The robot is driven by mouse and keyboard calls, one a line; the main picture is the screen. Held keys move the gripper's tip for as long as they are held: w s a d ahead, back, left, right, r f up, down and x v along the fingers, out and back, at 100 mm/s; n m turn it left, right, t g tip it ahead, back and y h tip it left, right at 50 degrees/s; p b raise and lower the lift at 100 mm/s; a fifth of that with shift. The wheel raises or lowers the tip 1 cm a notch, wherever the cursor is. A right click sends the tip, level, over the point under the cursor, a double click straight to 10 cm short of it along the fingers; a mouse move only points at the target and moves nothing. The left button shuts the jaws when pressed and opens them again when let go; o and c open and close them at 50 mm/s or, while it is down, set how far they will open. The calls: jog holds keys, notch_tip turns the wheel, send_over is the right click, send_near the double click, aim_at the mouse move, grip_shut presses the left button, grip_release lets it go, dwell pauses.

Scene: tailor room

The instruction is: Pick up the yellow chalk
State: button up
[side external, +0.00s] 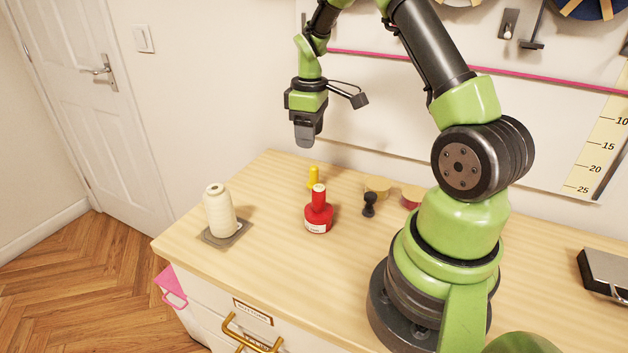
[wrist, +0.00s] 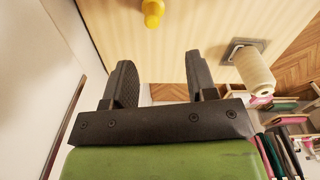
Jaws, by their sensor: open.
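The yellow chalk (side external: 313,178) stands upright on the wooden tabletop, behind the red bottle in the side view. It also shows at the top edge of the wrist view (wrist: 152,10), partly cut off by the frame. My gripper (side external: 304,138) hangs above the tabletop's far edge, above the chalk in the picture and clear of it. In the wrist view its two fingers (wrist: 159,62) are apart with nothing between them.
A red bottle (side external: 318,214) stands just in front of the chalk. A cream thread cone (side external: 218,212) sits on a grey plate to the left. A small black object (side external: 369,206) and yellow (side external: 379,184) and red (side external: 411,194) items lie to the right. A wall stands behind the table.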

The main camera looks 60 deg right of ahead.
aim_at(314, 167)
jog(key=f, duration=0.5)
jog(key=shift+s+d, duration=0.15)
jog(key=shift+d, duration=0.25)
jog(key=shift+s+d+f, duration=0.1)
jog(key=shift+d+f, duration=0.05)
jog(key=shift+f, duration=3)
grip_shut()
